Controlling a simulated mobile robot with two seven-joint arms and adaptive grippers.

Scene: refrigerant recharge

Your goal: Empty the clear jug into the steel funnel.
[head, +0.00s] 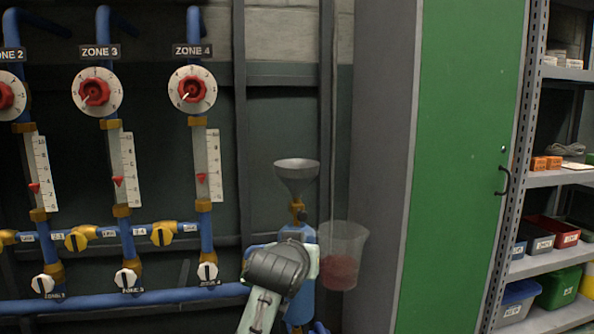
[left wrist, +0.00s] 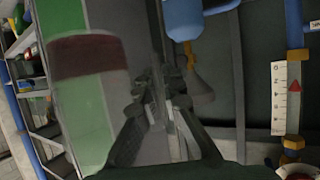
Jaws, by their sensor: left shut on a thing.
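The clear jug (head: 343,240) hangs roughly upright with red liquid in its bottom, just right of and lower than the steel funnel (head: 297,172). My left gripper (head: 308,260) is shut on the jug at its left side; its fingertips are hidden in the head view. The funnel sits upright on a brass fitting above a blue cylinder (head: 303,300). The left wrist view is turned over: the jug (left wrist: 80,95) with red liquid is at left, the gripper (left wrist: 163,92) in the middle, and the funnel (left wrist: 199,88) just right of it. My right gripper is not in view.
Blue pipes with zone dials (head: 192,90), gauges and yellow valves (head: 163,234) line the wall at left. A grey cabinet with a green door (head: 465,170) stands close right of the jug. Shelves with bins (head: 558,287) are at far right.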

